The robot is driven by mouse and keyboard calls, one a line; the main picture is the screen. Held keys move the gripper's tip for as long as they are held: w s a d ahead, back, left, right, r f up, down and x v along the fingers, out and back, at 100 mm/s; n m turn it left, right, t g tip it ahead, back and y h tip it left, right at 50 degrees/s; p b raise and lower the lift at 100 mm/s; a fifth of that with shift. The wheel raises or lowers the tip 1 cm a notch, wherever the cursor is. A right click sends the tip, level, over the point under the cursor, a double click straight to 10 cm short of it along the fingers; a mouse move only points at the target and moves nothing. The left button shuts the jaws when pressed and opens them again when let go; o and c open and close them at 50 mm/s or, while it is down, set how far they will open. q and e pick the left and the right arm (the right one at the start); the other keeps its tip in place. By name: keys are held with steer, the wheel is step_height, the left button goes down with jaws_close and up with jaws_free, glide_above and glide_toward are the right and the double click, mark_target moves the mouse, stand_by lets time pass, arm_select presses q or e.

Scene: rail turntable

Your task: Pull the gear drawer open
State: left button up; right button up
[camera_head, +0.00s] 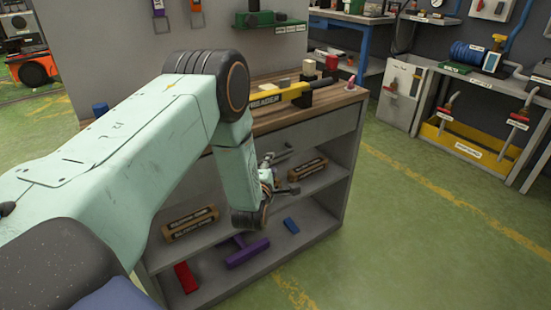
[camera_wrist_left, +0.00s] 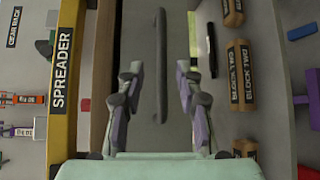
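The gear drawer's grey front (camera_head: 336,126) sits under the wooden top of the workbench. In the left wrist view the drawer front (camera_wrist_left: 176,25) fills the middle, with a long dark bar handle (camera_wrist_left: 160,50) on it. My left gripper (camera_head: 287,170) is in front of the bench, partly hidden by my arm. In the left wrist view my left gripper (camera_wrist_left: 158,75) is open, one finger on each side of the handle, with gaps visible. I cannot tell how far the fingertips reach along the handle's depth. The drawer looks shut. My right gripper is not in view.
A yellow spreader (camera_head: 275,98) and small blocks lie on the wooden benchtop (camera_head: 330,98). Green floor (camera_head: 420,220) right of the bench is free.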

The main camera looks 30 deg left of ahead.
arm_select(q)
steer(key=b+x, duration=0.1)
steer(key=x, duration=0.4)
steer(key=shift+w+f+b, duration=0.15)
steer(key=shift+w+b, duration=0.05)
steer(key=shift+b, duration=0.15)
steer(key=shift+w+a+f, duration=0.1)
steer(key=shift+w+a, duration=0.05)
steer(key=shift+w, duration=0.2)
steer(key=shift+s, duration=0.1)
steer(key=shift+c, duration=0.6)
jaws_close()
